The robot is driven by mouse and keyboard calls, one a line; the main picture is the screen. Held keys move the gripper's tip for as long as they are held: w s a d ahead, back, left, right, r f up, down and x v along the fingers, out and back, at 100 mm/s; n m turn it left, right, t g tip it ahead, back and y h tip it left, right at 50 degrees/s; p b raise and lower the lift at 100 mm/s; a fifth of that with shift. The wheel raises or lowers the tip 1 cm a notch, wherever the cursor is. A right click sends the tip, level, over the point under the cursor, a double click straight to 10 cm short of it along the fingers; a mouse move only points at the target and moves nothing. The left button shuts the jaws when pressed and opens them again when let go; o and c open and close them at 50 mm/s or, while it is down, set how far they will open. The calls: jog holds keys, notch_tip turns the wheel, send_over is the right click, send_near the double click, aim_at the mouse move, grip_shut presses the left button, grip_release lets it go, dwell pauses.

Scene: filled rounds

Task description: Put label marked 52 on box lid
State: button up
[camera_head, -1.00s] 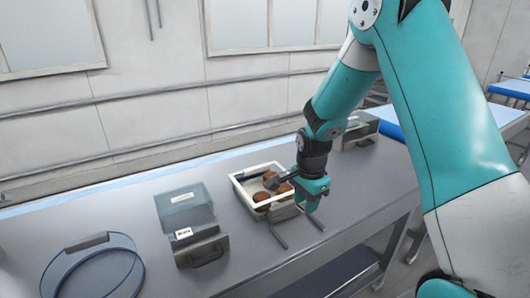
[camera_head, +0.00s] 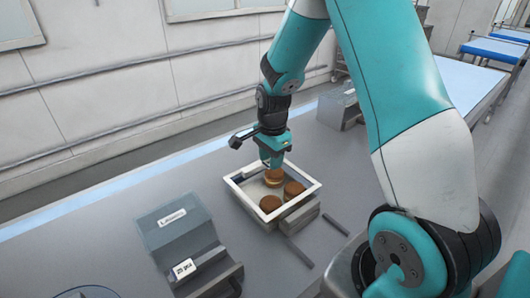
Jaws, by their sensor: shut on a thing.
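A grey box (camera_head: 205,272) stands at the lower left with its lid (camera_head: 178,232) tilted up at the back. A white label (camera_head: 172,217) is on the lid; its print is too small to read. A larger white label (camera_head: 184,269) is at the box's front part; its marking is not clear, and I cannot make out a 52. My gripper (camera_head: 273,164) points down over the white-rimmed tray (camera_head: 241,194), right of the box. It is shut on a brown round (camera_head: 273,175) at the tray's back part. The fingertips are partly hidden.
Two other brown rounds, one in front (camera_head: 270,204) and one to the right (camera_head: 294,189), lie in the tray. Dark bars (camera_head: 336,224) lie on the grey table right of the tray. Another grey box (camera_head: 340,108) stands farther back. The table between the tray and that box looks clear.

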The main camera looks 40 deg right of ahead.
aim_at(271, 182)
jog(key=shift+s+d+f+b, duration=0.1)
jog(key=shift+d+f+b, duration=0.05)
jog(key=shift+f+b, duration=2.15)
jog(key=shift+f, duration=0.6)
jog(key=shift+f, duration=0.3)
jog(key=o, duration=1.2)
jog(key=shift+r, duration=0.1)
jog(key=shift+r+p, duration=2.8)
jog(key=shift+r, duration=0.7)
